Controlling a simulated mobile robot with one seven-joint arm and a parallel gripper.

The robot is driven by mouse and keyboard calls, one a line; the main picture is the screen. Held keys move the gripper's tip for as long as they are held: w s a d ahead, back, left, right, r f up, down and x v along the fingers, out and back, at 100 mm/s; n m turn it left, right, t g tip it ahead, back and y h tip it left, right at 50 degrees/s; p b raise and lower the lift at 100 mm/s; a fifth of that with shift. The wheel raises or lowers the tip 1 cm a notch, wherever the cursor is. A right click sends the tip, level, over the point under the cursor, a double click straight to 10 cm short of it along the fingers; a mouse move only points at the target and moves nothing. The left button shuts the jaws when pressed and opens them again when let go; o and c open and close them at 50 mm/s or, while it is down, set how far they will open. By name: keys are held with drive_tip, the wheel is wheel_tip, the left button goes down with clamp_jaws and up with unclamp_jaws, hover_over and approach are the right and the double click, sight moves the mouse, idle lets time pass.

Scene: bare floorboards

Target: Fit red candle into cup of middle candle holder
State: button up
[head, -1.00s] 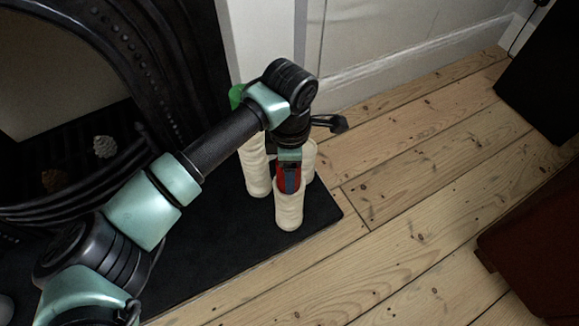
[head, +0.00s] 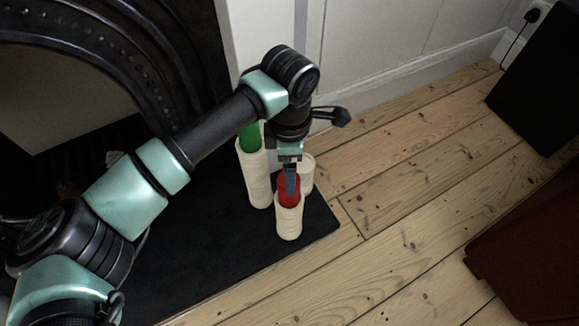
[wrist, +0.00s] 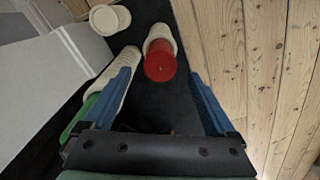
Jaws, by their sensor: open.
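The red candle (head: 288,193) stands upright in the cup of the front cream candle holder (head: 288,223). In the wrist view the red candle (wrist: 160,66) shows end-on, with its holder (wrist: 158,33) around it. My gripper (head: 291,184) is just above and around the candle top in the head view. In the wrist view my gripper (wrist: 160,82) is open, one blue finger on each side of the candle, with gaps visible. Another cream holder (head: 256,180) carries a green candle (head: 250,137). A third holder (head: 307,174) stands behind, with an empty cup in the wrist view (wrist: 109,18).
The holders stand on a black hearth slab (head: 210,250) before a dark fireplace (head: 170,50). The left finger is close to the green candle's holder in the wrist view. A black object (head: 535,90) stands far right.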

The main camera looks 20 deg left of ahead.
drive_tip(key=shift+r+p, duration=0.75)
drive_tip(key=shift+r, duration=1.05)
drive_tip(key=shift+d, duration=0.1)
